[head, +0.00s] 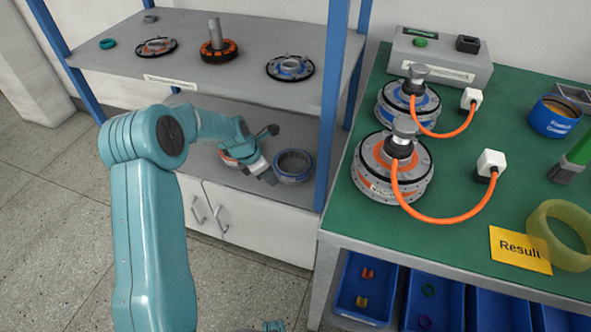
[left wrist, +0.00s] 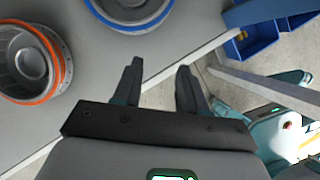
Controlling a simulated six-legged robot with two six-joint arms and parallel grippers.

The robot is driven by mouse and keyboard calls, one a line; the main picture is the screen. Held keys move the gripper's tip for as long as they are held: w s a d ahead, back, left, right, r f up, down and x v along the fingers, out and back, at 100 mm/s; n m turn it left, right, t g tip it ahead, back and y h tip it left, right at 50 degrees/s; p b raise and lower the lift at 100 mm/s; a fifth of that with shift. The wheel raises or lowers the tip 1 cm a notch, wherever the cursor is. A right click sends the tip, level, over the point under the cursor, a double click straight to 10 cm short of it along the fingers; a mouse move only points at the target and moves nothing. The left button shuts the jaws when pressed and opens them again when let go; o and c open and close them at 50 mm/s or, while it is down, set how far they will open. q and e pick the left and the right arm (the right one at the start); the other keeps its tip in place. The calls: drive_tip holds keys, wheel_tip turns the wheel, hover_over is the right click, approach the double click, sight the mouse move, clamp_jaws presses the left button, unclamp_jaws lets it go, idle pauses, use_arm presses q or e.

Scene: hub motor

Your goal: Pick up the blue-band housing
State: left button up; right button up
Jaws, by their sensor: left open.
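The blue-band housing (head: 293,166) is a round grey open-topped part with a blue band. It stands on the lower shelf, at the right. In the left wrist view the blue-band housing (left wrist: 128,14) is at the top, cut off by the frame edge. My left gripper (head: 271,154) is over the lower shelf, just left of the housing. Its fingers also show in the left wrist view (left wrist: 160,68), open and empty, with the housing beyond the fingertips. An orange-band housing (left wrist: 28,62) stands at the left there; in the head view my gripper partly hides it (head: 232,155). My right gripper is not in view.
The upper shelf (head: 185,75) with motor parts hangs above the lower one. A blue post (head: 328,110) stands right of the housing. The green bench (head: 465,180) carries two motors with orange cables. Blue bins (head: 365,285) are under it.

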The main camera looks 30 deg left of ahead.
use_arm(q)
drive_tip(key=b, duration=0.2)
hover_over(302, 174)
drive_tip(key=s+a, duration=0.1)
drive_tip(key=s, duration=0.2)
drive_tip(key=shift+w+a+f, duration=0.1)
drive_tip(key=shift+a+f, duration=0.1)
drive_tip(key=b+x, duration=0.1)
drive_tip(key=x, duration=0.4)
drive_tip(key=shift+w+d, duration=0.1)
drive_tip(key=shift+w, duration=0.1)
clamp_jaws()
drive_tip(key=shift+r, duration=0.15)
